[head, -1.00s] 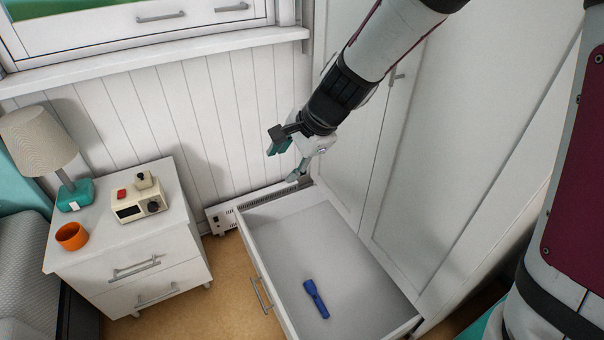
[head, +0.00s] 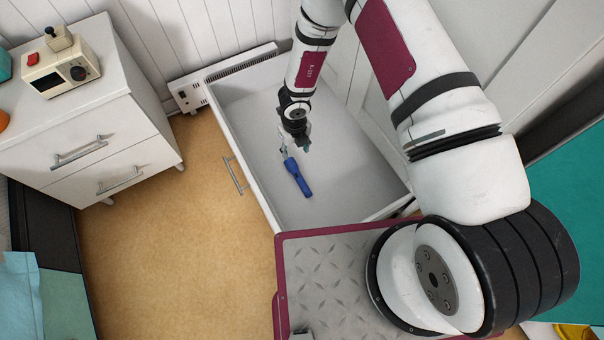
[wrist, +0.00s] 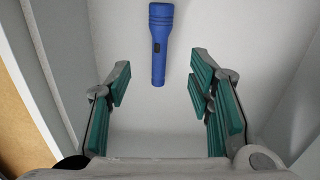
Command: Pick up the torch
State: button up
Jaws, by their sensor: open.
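The blue torch (head: 297,177) lies on the floor of the open white drawer (head: 330,190). In the wrist view the torch (wrist: 160,40) is upright in the picture, head at the top, its tail end pointing toward the space between the fingers. My gripper (head: 294,143) is over the drawer, close to the torch's far end in the head view. In the wrist view my gripper (wrist: 160,88) is open and empty, with green pads on both sides. The torch is ahead of the pads, mostly beyond their tips. Whether the fingers touch the drawer floor cannot be told.
The drawer's walls surround the torch; its front with a handle (head: 234,176) is at the left. A white heater (head: 220,78) stands behind it. Wooden floor (head: 170,250) between is clear.

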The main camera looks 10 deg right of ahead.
jog(key=b, duration=0.4)
send_over(297, 173)
jog(key=shift+m, duration=0.3)
notch_tip(297, 173, down, 10)
jog(key=shift+r, duration=0.2)
jog(key=shift+f+b, duration=1.65)
jog(key=shift+f, duration=1.45)
grip_shut()
